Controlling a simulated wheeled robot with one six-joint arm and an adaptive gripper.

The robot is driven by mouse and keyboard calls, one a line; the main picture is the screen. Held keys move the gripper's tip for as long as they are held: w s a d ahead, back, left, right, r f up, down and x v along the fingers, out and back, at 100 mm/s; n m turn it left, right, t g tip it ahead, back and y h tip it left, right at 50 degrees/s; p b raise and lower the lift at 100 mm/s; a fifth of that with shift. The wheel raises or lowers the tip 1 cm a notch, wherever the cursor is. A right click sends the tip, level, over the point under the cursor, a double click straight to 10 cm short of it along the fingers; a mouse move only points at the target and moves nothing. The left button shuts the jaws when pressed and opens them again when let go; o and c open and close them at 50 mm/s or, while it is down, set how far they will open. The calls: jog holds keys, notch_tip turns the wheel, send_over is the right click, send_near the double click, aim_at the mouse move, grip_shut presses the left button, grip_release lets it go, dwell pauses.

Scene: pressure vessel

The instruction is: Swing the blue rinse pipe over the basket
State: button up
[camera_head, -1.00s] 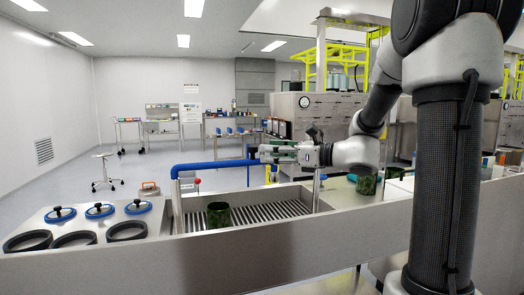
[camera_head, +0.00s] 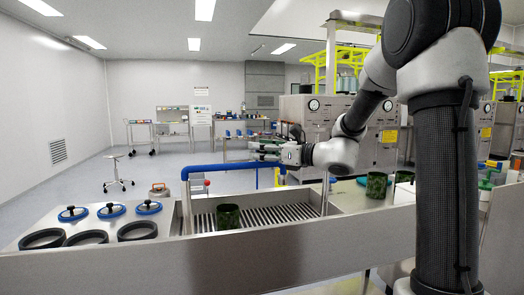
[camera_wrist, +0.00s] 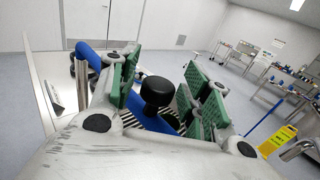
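The blue rinse pipe (camera_head: 225,168) stands at the left end of the sink and its horizontal arm runs right across the back. A dark green cylindrical basket (camera_head: 228,216) stands on the sink's slatted floor, in front of and below the pipe. My gripper (camera_head: 262,152) is just above the pipe's right part, pointing left. In the wrist view the green-padded fingers are spread, with a black knob (camera_wrist: 157,91) between them, apparently untouched. The blue pipe (camera_wrist: 90,57) shows behind and beside the fingers. Part of it is hidden by them.
The steel sink's front wall (camera_head: 240,255) runs across the foreground. Another green cylinder (camera_head: 376,185) stands on the right counter. A yellow floor sign (camera_wrist: 278,140) stands in the wrist view.

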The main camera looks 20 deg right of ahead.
grip_shut()
jog(key=w+n+g+y, duration=0.2)
jog(key=w+n+g, duration=0.1)
jog(key=w, duration=0.3)
jog(key=shift+a+g+y, duration=0.4)
jog(key=shift+o, duration=0.9)
grip_release()
jog(key=shift+s+d, duration=0.1)
jog(key=v, duration=1.1)
jog(key=shift+s+d, duration=0.2)
jog(key=shift+d, duration=0.15)
jog(key=shift+c, duration=0.2)
